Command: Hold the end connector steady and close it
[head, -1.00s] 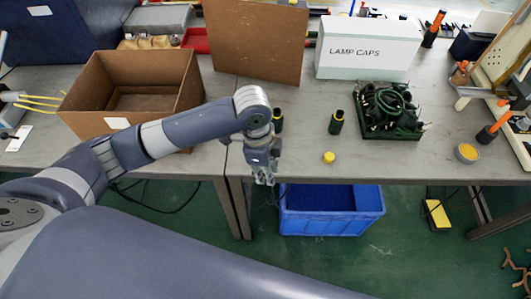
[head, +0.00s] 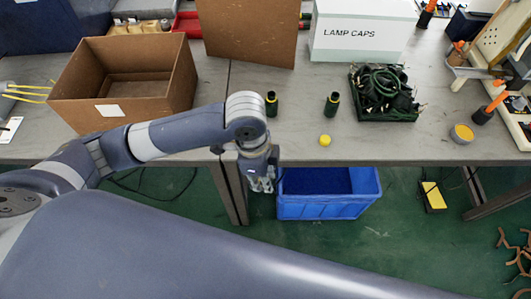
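Two dark green connector pieces with black tops stand upright on the grey table: a left one (head: 271,104) and a right one (head: 332,104). A small yellow cap (head: 325,140) lies in front of the right one. I cannot tell which piece is the end connector. My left gripper (head: 262,184) points down in front of the table's front edge, with the blue bin beside and below it. Its fingertips look apart with nothing between them. My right gripper is out of view.
An open cardboard box (head: 124,82) stands at the left and a white LAMP CAPS box (head: 362,32) at the back. A dark green tray (head: 385,114) of cables sits right of the connectors. A yellow-topped round container (head: 461,133) is farther right. A blue bin (head: 328,205) is on the floor.

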